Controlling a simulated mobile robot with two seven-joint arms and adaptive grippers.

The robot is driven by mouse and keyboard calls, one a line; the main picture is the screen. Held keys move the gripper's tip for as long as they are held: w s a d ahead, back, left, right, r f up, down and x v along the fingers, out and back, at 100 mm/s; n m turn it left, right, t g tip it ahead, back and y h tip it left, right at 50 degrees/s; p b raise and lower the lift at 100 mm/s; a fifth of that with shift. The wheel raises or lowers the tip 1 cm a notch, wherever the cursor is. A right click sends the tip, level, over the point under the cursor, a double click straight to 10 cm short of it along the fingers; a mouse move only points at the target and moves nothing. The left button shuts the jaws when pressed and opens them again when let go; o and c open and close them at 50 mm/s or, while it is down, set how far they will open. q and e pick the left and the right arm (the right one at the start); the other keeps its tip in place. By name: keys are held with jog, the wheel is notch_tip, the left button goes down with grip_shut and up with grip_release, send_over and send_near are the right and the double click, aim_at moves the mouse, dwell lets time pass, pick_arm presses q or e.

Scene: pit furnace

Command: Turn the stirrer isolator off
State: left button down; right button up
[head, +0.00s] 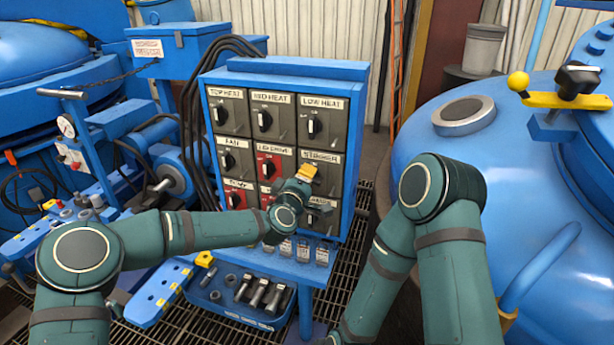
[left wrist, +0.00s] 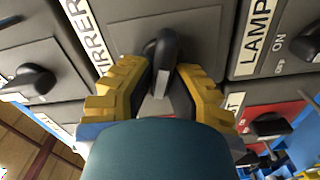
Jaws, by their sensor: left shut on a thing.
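The stirrer isolator is the grey switch box (head: 327,163) in the right column, middle row of the blue panel, under a "STIRRER" label. Its black rotary handle (left wrist: 165,62) shows in the left wrist view, between the yellow fingers. My left gripper (head: 306,173) reaches the panel from the left and is shut on this handle; it hides the handle in the head view. Part of the label (left wrist: 85,35) shows beside it in the left wrist view. I cannot tell the handle's on or off position. My right arm hangs down at the right; its gripper is out of view.
The lamp isolator (left wrist: 305,45) sits directly below the stirrer one. Low heat (head: 318,122) is above; a red lid-drive isolator (head: 268,165) is left. Black cables (head: 190,110) run down the panel's left side. A blue vessel (head: 530,200) stands close at right.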

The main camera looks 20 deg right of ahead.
pick_arm(q)
jog(key=shift+f+n, duration=0.15)
jog(key=shift+n, duration=1.55)
jog(key=c, duration=0.9)
grip_release()
jog(key=shift+c, duration=0.2)
jog(key=shift+f, duration=0.1)
jog(key=v, duration=1.2)
